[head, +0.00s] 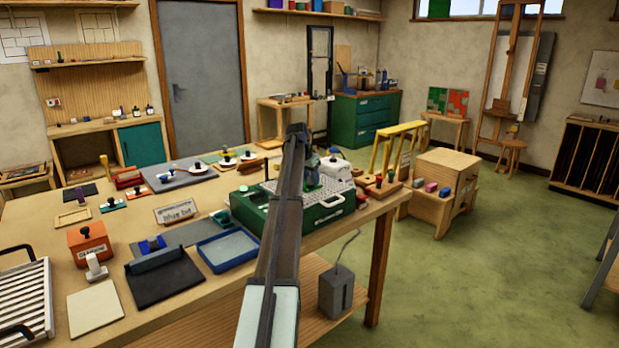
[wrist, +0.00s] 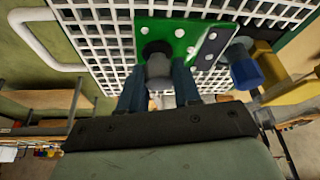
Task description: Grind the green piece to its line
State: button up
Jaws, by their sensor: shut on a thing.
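The green piece (wrist: 180,32) shows in the wrist view as a flat green plate with white dots, over the grinder's white grid. A dark strip with white dots (wrist: 213,47) lies along its right side. A dark round knob (wrist: 158,66) stands on the piece. My gripper (wrist: 158,90) is shut on this knob, one finger on each side. Whether the piece touches the grid is unclear.
A blue knob (wrist: 243,70) and a yellow part stand close right of the piece in the wrist view. Left on the bench are a blue tray (head: 229,250), a black plate (head: 160,282) and an orange box (head: 88,243).

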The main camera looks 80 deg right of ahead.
jog(key=shift+s+a, duration=1.05)
jog(key=o, duration=1)
jog(key=shift+o, duration=0.2)
jog(key=shift+r, duration=0.1)
jog(key=v, duration=1.3)
jog(key=shift+r, duration=0.25)
jog(key=shift+w+a, duration=0.1)
jog(key=shift+w, duration=0.05)
